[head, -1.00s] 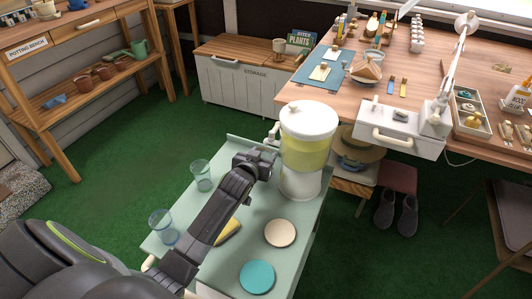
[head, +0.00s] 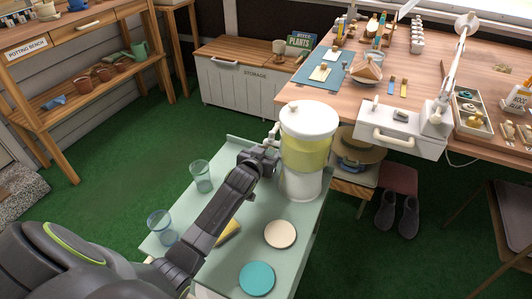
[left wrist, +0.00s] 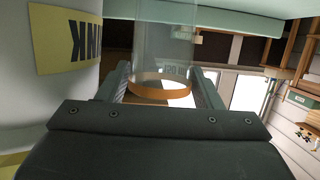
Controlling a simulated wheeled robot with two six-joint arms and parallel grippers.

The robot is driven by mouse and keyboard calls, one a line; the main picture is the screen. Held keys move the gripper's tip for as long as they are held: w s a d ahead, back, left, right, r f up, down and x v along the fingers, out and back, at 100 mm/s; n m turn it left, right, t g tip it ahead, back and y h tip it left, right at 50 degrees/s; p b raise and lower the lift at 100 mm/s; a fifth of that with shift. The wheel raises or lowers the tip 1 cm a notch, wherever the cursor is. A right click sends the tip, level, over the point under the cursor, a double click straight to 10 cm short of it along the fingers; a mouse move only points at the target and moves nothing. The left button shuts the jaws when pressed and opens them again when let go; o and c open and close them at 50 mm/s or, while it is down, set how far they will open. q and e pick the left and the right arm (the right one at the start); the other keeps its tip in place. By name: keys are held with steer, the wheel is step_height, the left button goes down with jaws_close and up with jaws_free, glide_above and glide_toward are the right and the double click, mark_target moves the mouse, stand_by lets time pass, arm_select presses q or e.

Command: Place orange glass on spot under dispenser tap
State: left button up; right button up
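The orange glass (left wrist: 163,88) is clear with an orange band. In the left wrist view it stands between the fingers of my left gripper (left wrist: 160,92), which appear closed on its sides. In the head view my left gripper (head: 262,160) is just left of the drink dispenser (head: 305,150), near its tap (head: 272,134), and hides the glass. The dispenser has a white lid and base with yellow liquid inside. Its label (left wrist: 65,40) shows close by at the left of the left wrist view. The spot under the tap is hidden by the gripper. My right gripper is not in view.
A wooden workbench (head: 440,75) stands behind the dispenser.

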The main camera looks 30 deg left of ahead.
arm_select(q)
steer(key=shift+r, duration=0.1)
steer(key=shift+s+r, duration=0.15)
steer(key=shift+s, duration=0.05)
steer(key=p+v, duration=0.2)
steer(key=v, duration=0.9)
steer(key=shift+s, duration=0.25)
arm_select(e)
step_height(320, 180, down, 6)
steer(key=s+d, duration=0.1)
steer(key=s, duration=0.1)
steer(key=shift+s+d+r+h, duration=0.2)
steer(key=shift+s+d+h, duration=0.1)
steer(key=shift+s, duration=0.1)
arm_select(q)
steer(key=shift+r, duration=0.1)
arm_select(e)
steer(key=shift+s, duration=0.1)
